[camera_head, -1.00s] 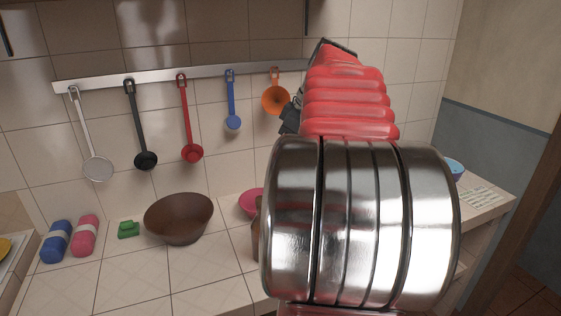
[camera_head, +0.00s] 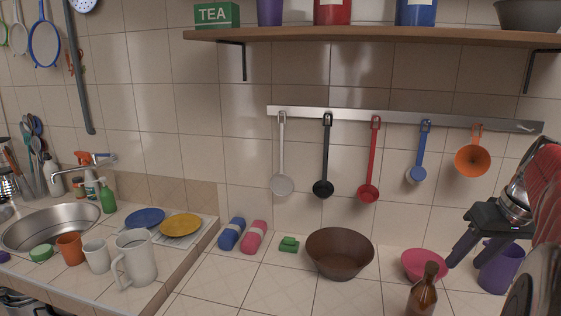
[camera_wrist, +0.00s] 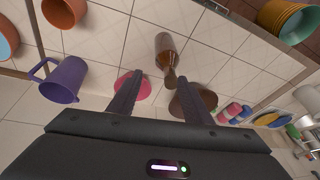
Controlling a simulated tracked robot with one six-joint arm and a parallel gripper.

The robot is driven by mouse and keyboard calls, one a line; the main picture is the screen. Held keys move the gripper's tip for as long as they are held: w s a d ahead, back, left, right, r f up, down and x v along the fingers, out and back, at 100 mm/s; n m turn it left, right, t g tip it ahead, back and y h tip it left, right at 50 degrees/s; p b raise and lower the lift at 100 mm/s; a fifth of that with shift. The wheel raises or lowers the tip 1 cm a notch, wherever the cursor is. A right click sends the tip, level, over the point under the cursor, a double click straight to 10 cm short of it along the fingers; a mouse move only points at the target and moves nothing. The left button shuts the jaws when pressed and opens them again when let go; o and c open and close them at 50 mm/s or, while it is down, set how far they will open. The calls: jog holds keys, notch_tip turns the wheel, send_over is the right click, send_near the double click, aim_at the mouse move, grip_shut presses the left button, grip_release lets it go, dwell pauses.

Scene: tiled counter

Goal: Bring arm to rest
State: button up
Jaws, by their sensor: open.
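My gripper (camera_head: 468,260) is at the right of the head view, with its dark fingers pointing down and left above the counter. In the wrist view my gripper (camera_wrist: 158,78) has its two fingers spread apart, with nothing held between them. A brown bottle (camera_head: 424,292) stands on the counter below and left of it, and the bottle (camera_wrist: 163,48) shows past the fingertips in the wrist view. A pink bowl (camera_head: 425,264) is left of the fingers. A purple mug (camera_head: 499,270) is partly behind them.
A brown bowl (camera_head: 340,254), a green item (camera_head: 289,244) and rolled blue and pink cloths (camera_head: 254,235) sit along the wall. Ladles hang from a metal rail (camera_head: 400,117) beneath a wooden shelf (camera_head: 380,34). A sink (camera_head: 48,226) and mugs are left. The front middle counter is clear.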

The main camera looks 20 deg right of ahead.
jog(key=s+a+f+n, duration=0.1)
jog(key=a+f, duration=0.1)
jog(key=a, duration=1)
jog(key=s+a+f+n+t, duration=0.1)
jog(key=s+a+f, duration=0.1)
jog(key=a, duration=1)
jog(key=s+a+f+n, duration=0.1)
jog(key=a+f, duration=0.3)
jog(key=a, duration=0.8)
jog(key=shift+s+a+t, duration=0.25)
jog(key=shift+a+t, duration=0.1)
jog(key=shift+t, duration=0.05)
jog(key=shift+f, duration=0.1)
